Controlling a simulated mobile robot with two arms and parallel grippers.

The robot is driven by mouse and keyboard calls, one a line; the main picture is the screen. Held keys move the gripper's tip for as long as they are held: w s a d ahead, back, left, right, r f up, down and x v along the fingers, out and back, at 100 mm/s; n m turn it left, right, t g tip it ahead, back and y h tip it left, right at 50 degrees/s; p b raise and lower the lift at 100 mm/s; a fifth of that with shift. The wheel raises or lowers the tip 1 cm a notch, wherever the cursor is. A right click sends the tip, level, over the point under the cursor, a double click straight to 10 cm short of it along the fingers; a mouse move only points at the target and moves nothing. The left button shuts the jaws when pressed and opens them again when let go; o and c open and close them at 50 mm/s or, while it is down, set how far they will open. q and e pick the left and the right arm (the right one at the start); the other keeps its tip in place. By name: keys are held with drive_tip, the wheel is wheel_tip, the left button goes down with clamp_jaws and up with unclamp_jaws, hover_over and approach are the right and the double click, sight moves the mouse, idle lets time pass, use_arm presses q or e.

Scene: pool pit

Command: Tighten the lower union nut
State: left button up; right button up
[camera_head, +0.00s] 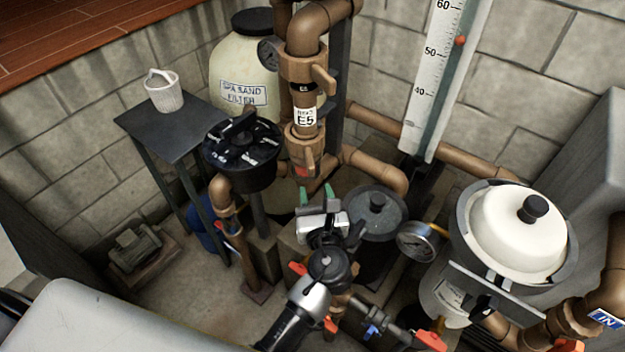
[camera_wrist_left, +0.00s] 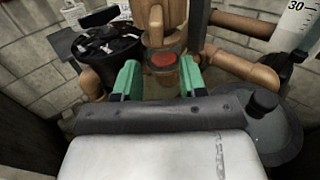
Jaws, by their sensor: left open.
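The lower union nut (camera_head: 302,139) is a brown lugged ring on the vertical pipe, just below the white E5 tag (camera_head: 305,118). A similar upper union nut (camera_head: 303,68) sits above the tag. My left gripper (camera_head: 316,195) has green fingertips and is open below and in front of the lower nut, apart from it. In the left wrist view the open fingers (camera_wrist_left: 160,78) stand either side of a red part (camera_wrist_left: 163,60) on the pipe, with nothing visibly gripped. My right gripper is not in view.
A black multiport valve head (camera_head: 243,150) stands left of the pipe, before the cream sand filter (camera_head: 240,68). A round lidded unit (camera_head: 376,212) and a gauge (camera_head: 418,241) are to the right. A dark table (camera_head: 172,128) holds a white basket (camera_head: 163,95).

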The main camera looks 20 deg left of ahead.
use_arm(q)
drive_tip(key=v, duration=0.4)
drive_tip(key=shift+s+d+b, duration=0.15)
drive_tip(key=shift+s+b, duration=0.1)
drive_tip(key=shift+b, duration=0.05)
